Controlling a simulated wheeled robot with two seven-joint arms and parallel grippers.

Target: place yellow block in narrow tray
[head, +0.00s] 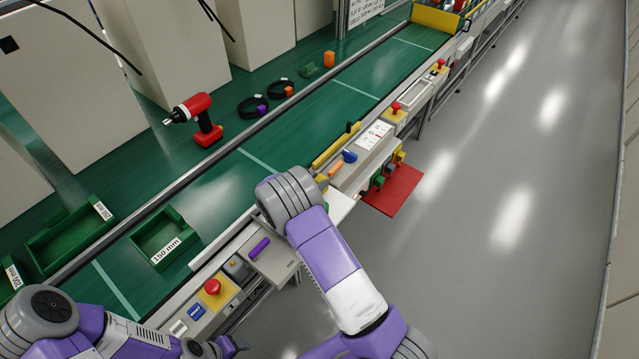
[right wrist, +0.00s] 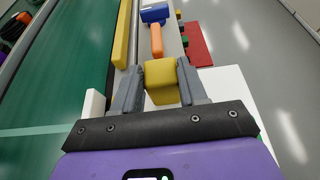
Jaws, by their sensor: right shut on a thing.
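The yellow block (right wrist: 160,82) is held between the two grey fingers of my right gripper (right wrist: 163,76) in the right wrist view. In the head view only a little yellow of the block (head: 321,178) shows past my right wrist, which hides most of that gripper. The narrowest-labelled tray is the green one marked 150 mm (head: 145,231), on the green belt at the left. It is empty, and the right gripper is well to its right. My left arm is at the bottom left of the head view; its gripper (head: 215,347) shows only partly and its opening is unclear.
Wider green trays marked 250 mm (head: 72,246) and 200 mm (head: 8,284) stand left of it. A red drill (head: 201,118) and black rings lie farther up. The belt's rail and a ledge with a red button (head: 212,286) run along the near side.

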